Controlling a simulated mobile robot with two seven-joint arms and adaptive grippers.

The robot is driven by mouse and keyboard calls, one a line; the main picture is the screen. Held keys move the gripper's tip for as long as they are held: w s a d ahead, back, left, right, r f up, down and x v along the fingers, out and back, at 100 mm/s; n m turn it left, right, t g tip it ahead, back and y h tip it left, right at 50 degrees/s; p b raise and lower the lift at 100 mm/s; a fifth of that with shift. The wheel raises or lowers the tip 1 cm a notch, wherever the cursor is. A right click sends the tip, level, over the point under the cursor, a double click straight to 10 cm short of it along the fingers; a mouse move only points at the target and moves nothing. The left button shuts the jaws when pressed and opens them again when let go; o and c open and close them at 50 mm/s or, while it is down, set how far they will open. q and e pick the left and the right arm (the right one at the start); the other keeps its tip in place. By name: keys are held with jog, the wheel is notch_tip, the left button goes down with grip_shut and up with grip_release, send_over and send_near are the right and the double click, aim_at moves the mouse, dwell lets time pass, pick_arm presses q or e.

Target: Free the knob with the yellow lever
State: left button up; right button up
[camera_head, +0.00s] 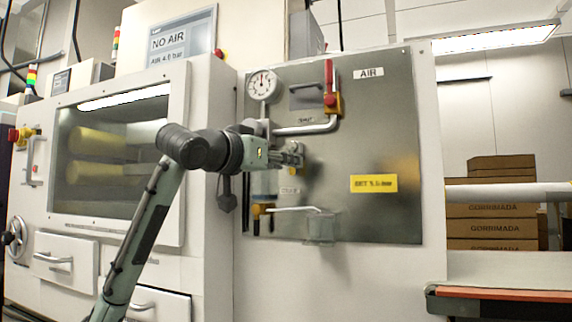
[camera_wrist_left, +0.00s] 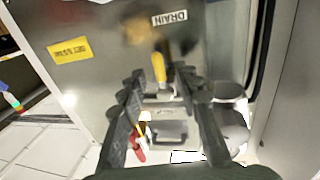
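In the head view my left gripper (camera_head: 293,156) is in front of the steel panel (camera_head: 395,130), below the bent pipe. In the left wrist view its two dark fingers (camera_wrist_left: 160,84) stand apart, with a yellow lever (camera_wrist_left: 158,68) showing between or just beyond the tips. Whether they touch it, I cannot tell. A blurred dark and yellowish round part (camera_wrist_left: 140,28), perhaps the knob, lies beyond the lever beside the DRAIN label (camera_wrist_left: 170,18). In the head view the gripper largely hides this spot. My right gripper is not in view.
A gauge (camera_head: 263,85) and a red-handled valve (camera_head: 329,78) are above the gripper. A small clear cup (camera_head: 320,228) sticks out below. A yellow label (camera_head: 373,183) is on the panel to the right. A windowed cabinet (camera_head: 62,214) stands left.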

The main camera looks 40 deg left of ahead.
pick_arm(q)
jog(key=shift+w, duration=0.6)
grip_shut()
